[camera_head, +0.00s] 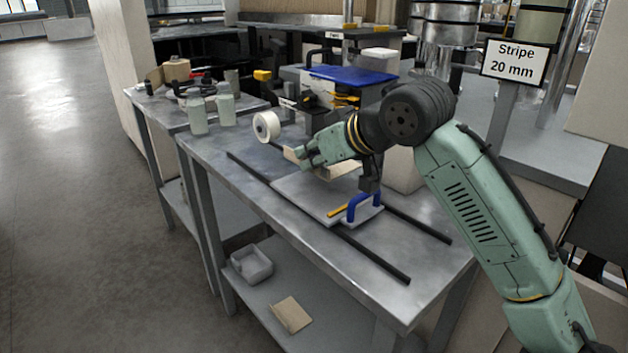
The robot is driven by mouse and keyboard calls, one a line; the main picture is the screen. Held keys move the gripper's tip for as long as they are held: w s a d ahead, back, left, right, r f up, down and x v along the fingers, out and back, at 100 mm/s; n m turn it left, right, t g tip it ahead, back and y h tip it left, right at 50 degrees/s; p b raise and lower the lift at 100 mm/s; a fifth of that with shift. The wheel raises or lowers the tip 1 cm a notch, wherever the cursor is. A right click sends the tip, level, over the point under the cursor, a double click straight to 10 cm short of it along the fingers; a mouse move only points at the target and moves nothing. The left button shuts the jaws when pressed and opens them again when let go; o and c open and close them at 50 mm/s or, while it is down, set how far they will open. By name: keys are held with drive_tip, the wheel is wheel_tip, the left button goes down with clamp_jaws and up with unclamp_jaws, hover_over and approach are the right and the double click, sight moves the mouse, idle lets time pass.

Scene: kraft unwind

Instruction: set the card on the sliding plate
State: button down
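The sliding plate (305,196) is a flat light grey slab lying across two dark rails on the metal table. A blue handle (364,205) and a yellow strip (338,209) are at its near right end. My gripper (303,157) reaches in from the right, over the plate's far left part. A tan card (340,170) shows below and beside my gripper, and a bit of tan also shows left of the fingertips. The fingers and wrist cover its middle. I cannot tell whether the fingers are closed on it or whether it touches the plate.
A white tape roll (266,126) stands behind the plate. Pale green bottles (197,112) stand on the left table. A blue-topped machine (350,75) is at the back. The lower shelf holds a grey bin (251,263) and a tan sheet (291,315). The table's front left is clear.

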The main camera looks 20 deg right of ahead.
sight(311, 198)
drive_tip(key=shift+f, duration=2.7)
drive_tip(key=shift+f, duration=0.1)
drive_tip(key=shift+f, duration=0.25)
drive_tip(key=c, duration=1.8)
unclamp_jaws()
drive_tip(key=shift+f, duration=0.1)
drive_tip(key=shift+r, duration=0.45)
drive_tip(key=b+v, duration=0.1)
drive_tip(key=v, duration=1.1)
